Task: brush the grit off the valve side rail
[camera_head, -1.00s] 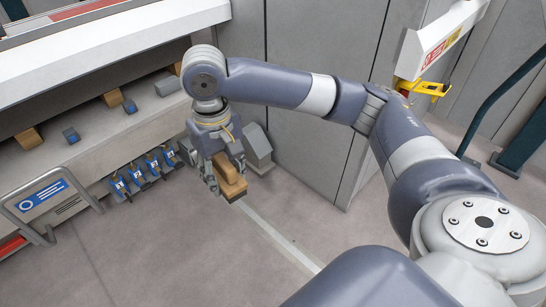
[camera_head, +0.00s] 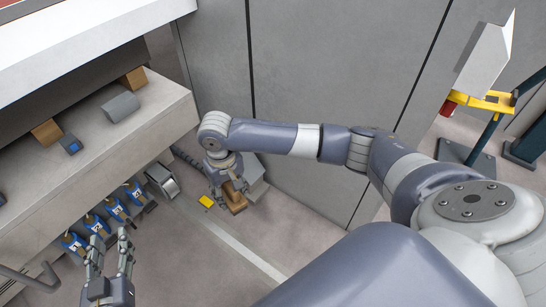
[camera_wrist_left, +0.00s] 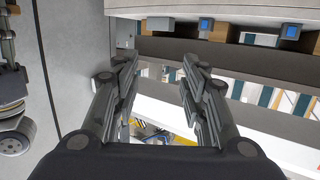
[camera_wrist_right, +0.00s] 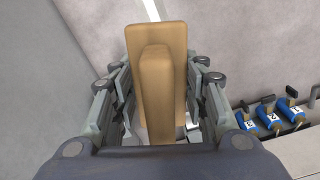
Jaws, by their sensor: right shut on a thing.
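My right gripper (camera_head: 228,190) is shut on a tan wooden brush (camera_head: 236,203) and holds it near the grey wall, right of the valves. The brush fills the middle of the right wrist view (camera_wrist_right: 160,75), between the fingers; its bristles are hidden. A row of blue numbered valves (camera_head: 115,209) runs along the machine's lower side, and some show in the right wrist view (camera_wrist_right: 268,117). I cannot make out grit or clearly tell the side rail from the valve mounts. My left gripper (camera_head: 111,239) is open and empty, in front of the valves; its spread fingers show in the left wrist view (camera_wrist_left: 158,68).
The machine's ledge (camera_head: 150,120) overhangs the valves and carries wooden and grey blocks. A grey unit (camera_head: 162,180) stands at the row's right end. A yellow piece (camera_head: 206,201) lies near my right gripper. A bent grey rail (camera_head: 35,278) is at lower left. The middle floor is clear.

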